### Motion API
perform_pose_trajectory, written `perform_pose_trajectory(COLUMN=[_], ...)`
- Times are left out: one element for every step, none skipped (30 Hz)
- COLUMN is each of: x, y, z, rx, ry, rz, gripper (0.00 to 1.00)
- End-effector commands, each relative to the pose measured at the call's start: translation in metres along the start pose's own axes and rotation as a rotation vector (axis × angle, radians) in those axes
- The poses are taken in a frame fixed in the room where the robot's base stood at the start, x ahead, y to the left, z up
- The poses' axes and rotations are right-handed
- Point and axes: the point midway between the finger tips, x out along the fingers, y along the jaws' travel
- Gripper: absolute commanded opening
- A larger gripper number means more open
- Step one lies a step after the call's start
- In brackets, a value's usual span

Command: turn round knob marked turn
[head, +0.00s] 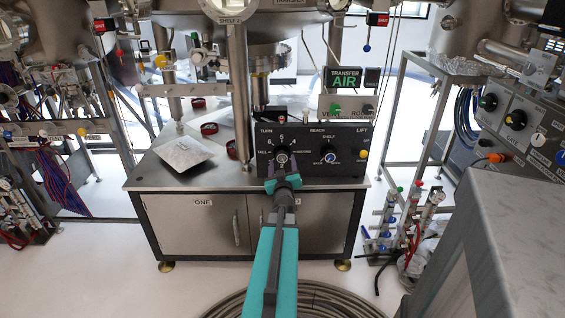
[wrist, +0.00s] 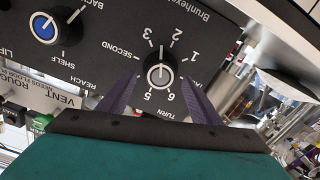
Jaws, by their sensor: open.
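The round knob marked TURN (head: 283,154) is on the left of the black control panel (head: 345,142), with numbers around it. In the wrist view the panel appears turned over, and the dark knob (wrist: 160,75) has a pale pointer line; its exact setting is hard to read. My gripper (head: 281,174) is at the knob in the head view. In the wrist view its two dark fingers (wrist: 161,83) are open, one on each side of the knob. A gap shows on both sides, and I cannot tell whether either finger touches it.
A blue-centred REACH/SHELF knob (head: 330,155) sits to the right on the panel, and a yellow LIFT knob (head: 363,153) beyond it. A steel cabinet top (head: 150,178) bears a foil-like sheet (head: 183,153). A vertical steel post (head: 240,90) stands left of the panel.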

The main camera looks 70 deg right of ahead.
Motion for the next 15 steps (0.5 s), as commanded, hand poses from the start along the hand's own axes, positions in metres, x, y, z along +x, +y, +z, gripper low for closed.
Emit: perform_pose_trajectory(x=[-0.007,-0.010,-0.014,-0.017,-0.020,-0.023,-0.026,-0.029,-0.033,-0.036,-0.040,-0.044,-0.047,-0.051,-0.055], y=[0.000,0.000,0.000,0.000,0.000,0.000,0.000,0.000,0.000,0.001,0.001,0.001,0.001,0.001,0.001], z=[0.000,0.000,0.000,0.000,0.000,0.000,0.000,0.000,-0.001,-0.003,-0.003,-0.003,-0.003,-0.003,-0.003], rx=[0.000,0.000,0.000,0.000,0.000,0.000,0.000,0.000,0.000,0.000,0.000,0.000,-0.001,-0.001,-0.001], ry=[0.000,0.000,0.000,0.000,0.000,0.000,0.000,0.001,0.001,0.001,0.001,0.000,0.000,0.000,0.000], rz=[0.000,0.000,0.000,0.000,0.000,0.000,0.000,0.000,0.000,0.000,0.000,0.000,0.000,0.000,0.000], gripper=[0.58,0.58,0.58,0.58,0.58,0.58,0.58,0.58,0.58,0.58,0.58,0.58,0.58,0.58,0.58])
